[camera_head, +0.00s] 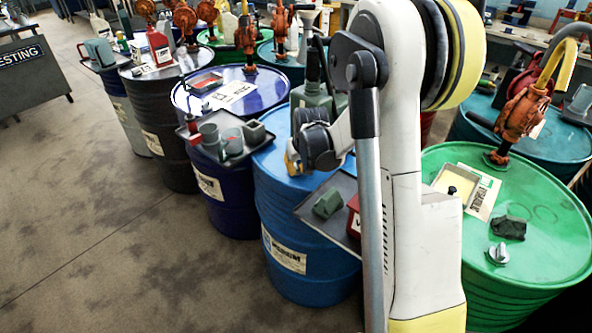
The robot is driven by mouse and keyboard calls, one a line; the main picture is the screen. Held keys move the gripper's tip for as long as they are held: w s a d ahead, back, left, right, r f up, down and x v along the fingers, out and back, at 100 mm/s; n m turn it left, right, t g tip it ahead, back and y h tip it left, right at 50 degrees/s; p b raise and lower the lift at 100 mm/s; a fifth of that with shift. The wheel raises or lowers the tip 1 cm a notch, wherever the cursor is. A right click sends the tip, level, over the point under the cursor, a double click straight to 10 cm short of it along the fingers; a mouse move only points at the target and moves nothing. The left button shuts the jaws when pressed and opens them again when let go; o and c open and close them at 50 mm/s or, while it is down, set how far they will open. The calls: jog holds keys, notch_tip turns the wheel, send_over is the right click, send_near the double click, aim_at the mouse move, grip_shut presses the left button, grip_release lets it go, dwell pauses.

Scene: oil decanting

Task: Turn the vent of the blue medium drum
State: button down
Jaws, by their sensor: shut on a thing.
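The blue medium drum (305,235) stands in the middle, upright, with a label low on its side. My gripper (290,168) is at the left part of the drum's top, pointing down, with its fingers close to the lid. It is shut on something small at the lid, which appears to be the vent. The vent itself is hidden by the gripper, so I cannot tell how far it is turned. My arm covers the right part of the drum.
A tray with a green block (328,204) and a red container (354,214) juts out from the drum's front. A dark blue drum (232,207) with a loaded side tray stands to the left. A green drum (535,225) stands right. The floor (100,220) at left is clear.

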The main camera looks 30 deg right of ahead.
jog(key=shift+d+n+y, duration=0.2)
jog(key=shift+n+y, duration=0.15)
jog(key=shift+n, duration=0.6)
jog(key=shift+d+n+y, duration=0.2)
jog(key=shift+n+y, duration=0.15)
jog(key=shift+n, duration=0.6)
jog(key=c, duration=1.4)
grip_release()
